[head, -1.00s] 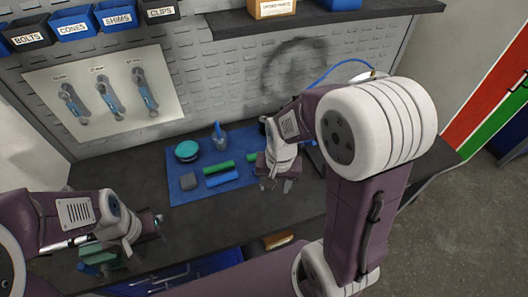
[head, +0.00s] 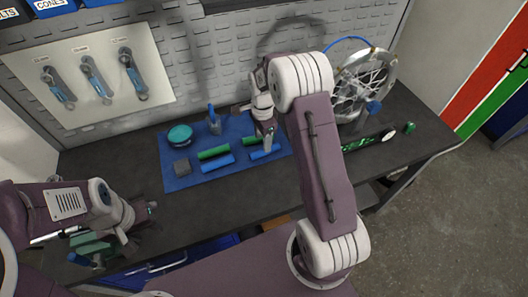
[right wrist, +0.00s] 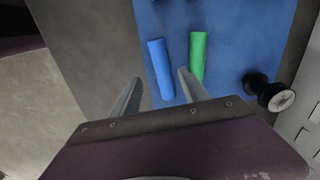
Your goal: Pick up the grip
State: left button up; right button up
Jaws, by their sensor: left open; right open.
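Several grips lie on a blue mat (head: 180,150) on the dark bench: a green grip (head: 213,153), a blue grip (head: 217,163), another green grip (head: 252,140) and another blue grip (head: 265,152). My right gripper (head: 269,140) is over the right-hand pair and partly hides them. In the right wrist view my right gripper (right wrist: 160,76) is open, with a blue grip (right wrist: 160,62) lined up between its fingertips and a green grip (right wrist: 198,58) beside it. I cannot tell its height above the mat. My left gripper (head: 146,212) is empty at lower left, away from the grips.
A teal round tin (head: 180,135), a grey block (head: 182,167) and a blue-handled tool (head: 212,120) are on the mat. A black piece with a white end (right wrist: 268,92) lies near the right fingers. A spoked wheel (head: 363,85) stands at right.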

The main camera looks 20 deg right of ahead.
jog(key=shift+w+f, duration=0.15)
jog(key=shift+f, duration=0.6)
notch_tip(320, 180, down, 4)
jog(key=shift+d+f+p, duration=0.1)
jog(key=shift+f+p, duration=0.15)
jog(key=shift+p, duration=0.3)
jog(key=shift+w+f, duration=0.15)
jog(key=shift+f, duration=0.2)
grip_shut()
